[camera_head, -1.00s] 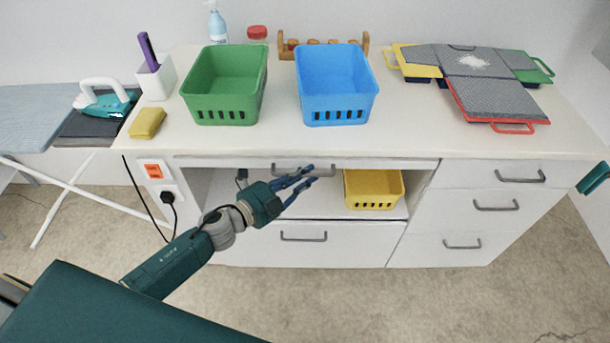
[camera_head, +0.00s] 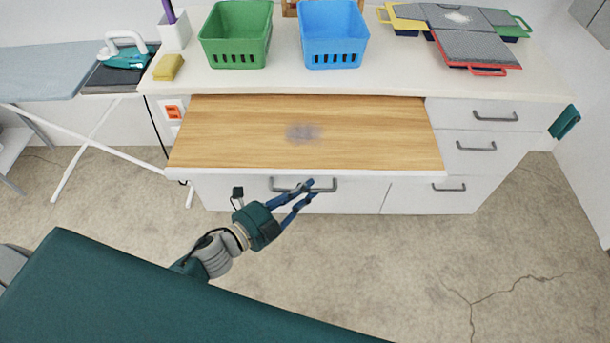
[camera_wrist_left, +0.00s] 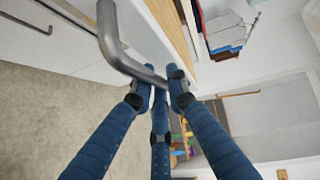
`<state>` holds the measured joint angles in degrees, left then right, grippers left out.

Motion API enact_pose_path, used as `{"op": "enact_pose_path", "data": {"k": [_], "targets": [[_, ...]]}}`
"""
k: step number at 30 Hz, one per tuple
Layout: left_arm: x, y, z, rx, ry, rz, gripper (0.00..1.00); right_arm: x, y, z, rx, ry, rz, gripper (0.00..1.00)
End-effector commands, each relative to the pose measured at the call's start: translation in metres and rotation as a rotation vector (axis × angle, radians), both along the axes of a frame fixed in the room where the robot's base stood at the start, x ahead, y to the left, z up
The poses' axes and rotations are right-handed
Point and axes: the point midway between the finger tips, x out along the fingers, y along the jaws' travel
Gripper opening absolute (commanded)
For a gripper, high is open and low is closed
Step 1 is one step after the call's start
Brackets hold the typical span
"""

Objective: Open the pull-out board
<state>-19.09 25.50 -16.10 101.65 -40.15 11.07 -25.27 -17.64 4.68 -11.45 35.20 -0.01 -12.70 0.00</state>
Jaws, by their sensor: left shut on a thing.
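The pull-out board (camera_head: 350,130) extends from under the countertop, showing a wood-grain top with a grey smudge and a white front edge. Its grey bar handle (camera_head: 330,187) is on that front. My left gripper (camera_head: 309,188) is at the handle, its blue fingers shut on the bar. In the left wrist view, the handle (camera_wrist_left: 115,45) runs to the fingertips (camera_wrist_left: 162,80), and the fingers partly hide its end. My right gripper is not in view.
The white counter (camera_head: 290,80) holds a green basket (camera_head: 236,36), a blue basket (camera_head: 333,36) and a yellow sponge (camera_head: 168,67). Drawers with handles (camera_head: 495,116) stand right of the board. An ironing board (camera_head: 40,75) is at left. The floor (camera_head: 420,260) in front is clear.

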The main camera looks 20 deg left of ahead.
Motion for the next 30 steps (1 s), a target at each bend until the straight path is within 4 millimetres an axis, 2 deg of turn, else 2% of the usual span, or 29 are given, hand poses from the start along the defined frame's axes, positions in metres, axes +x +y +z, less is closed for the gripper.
{"op": "enact_pose_path", "data": {"k": [1,3,6,21,22,25,30], "targets": [[-0.009,-0.003,0.0,-0.007,0.005,0.0,0.0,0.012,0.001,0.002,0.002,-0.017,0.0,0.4],[-0.017,-0.005,0.0,-0.007,0.005,0.0,0.0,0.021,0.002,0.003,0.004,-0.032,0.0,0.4],[-0.024,-0.007,0.0,-0.005,0.003,0.0,0.0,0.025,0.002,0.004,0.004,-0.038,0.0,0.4],[-0.031,-0.009,0.0,-0.005,0.002,0.0,0.0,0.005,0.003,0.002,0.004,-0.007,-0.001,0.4],[-0.031,-0.009,0.0,-0.005,0.002,0.0,0.17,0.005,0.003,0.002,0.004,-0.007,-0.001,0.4],[-0.031,-0.009,0.0,-0.004,0.001,0.0,0.35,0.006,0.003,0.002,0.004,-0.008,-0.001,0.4],[-0.031,-0.009,0.0,-0.002,0.0,-0.001,0.35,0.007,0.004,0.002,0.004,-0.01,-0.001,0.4]]}}
